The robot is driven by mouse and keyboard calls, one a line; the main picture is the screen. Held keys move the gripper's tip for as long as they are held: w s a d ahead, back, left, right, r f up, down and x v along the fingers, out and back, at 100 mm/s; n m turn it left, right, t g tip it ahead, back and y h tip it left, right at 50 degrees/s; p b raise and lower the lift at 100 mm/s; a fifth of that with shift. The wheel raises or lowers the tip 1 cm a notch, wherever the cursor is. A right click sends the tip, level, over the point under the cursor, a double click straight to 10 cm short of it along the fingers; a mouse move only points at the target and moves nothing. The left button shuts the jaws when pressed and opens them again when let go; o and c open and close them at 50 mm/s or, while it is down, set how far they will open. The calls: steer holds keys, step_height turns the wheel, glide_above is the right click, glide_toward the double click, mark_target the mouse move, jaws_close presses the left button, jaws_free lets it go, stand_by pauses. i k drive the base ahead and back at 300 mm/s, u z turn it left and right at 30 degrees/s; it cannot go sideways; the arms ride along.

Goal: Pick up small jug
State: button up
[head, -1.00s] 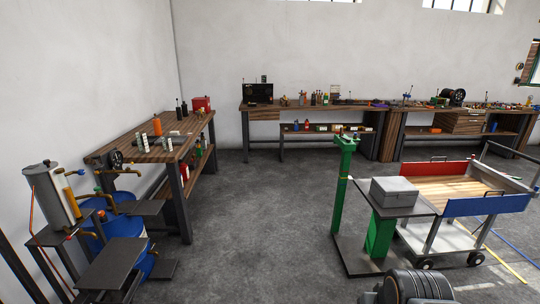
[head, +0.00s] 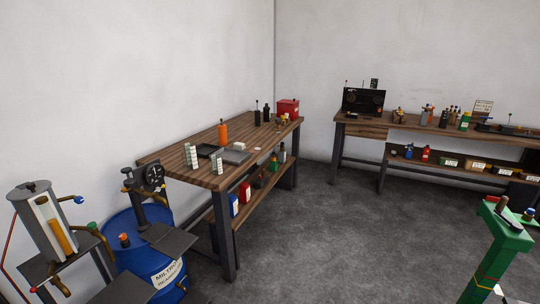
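My gripper is not in view. I cannot pick out a small jug with certainty. Small containers stand on the shelf under the left workbench (head: 178,158): a blue one (head: 233,205), a red one (head: 245,193) and some bottles farther back. On the lower shelf of the back workbench (head: 345,128), a blue bottle (head: 409,151) and a red bottle (head: 426,154) stand side by side. An orange bottle (head: 222,133) stands on the left bench top. These are too small to tell which, if any, is the jug.
A blue drum (head: 150,268) and a grey cylinder apparatus (head: 42,228) stand at the lower left. A green stand (head: 492,262) is at the lower right. A red box (head: 288,107) sits on the left bench's far end. The grey floor (head: 340,230) between is open.

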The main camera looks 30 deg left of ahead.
mark_target(217, 161)
steer(key=u, duration=0.35)
steer(key=i, duration=1.7)
steer(key=u, duration=1.8)
steer(key=i, duration=1.1)
steer(key=u, duration=1.3)
steer(key=i, duration=0.7)
steer(key=u, duration=0.2)
